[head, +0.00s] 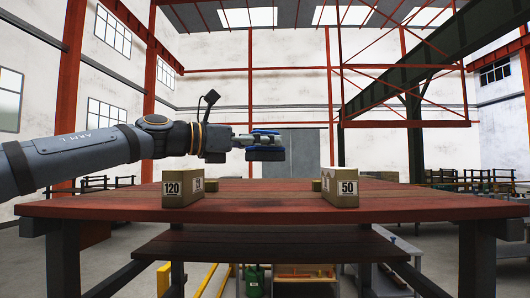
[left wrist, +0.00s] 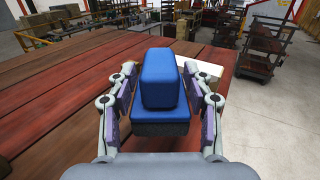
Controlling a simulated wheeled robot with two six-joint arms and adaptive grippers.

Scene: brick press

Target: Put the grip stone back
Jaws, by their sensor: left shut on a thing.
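The grip stone (head: 266,155) has a blue handle on top and a flat dark grey base. My left gripper (head: 250,141) is shut on it and holds it level in the air, above the table (head: 260,208). In the left wrist view the stone (left wrist: 162,82) sits between the two fingers, and its grey underside edge shows just below the blue. My right gripper is not in view.
On the table stand a block marked 120 (head: 182,187) at left and one marked 50 (head: 340,187) at right, with smaller blocks behind. The middle between them is clear. In the left wrist view a white flat thing (left wrist: 208,69) lies partly hidden behind the stone.

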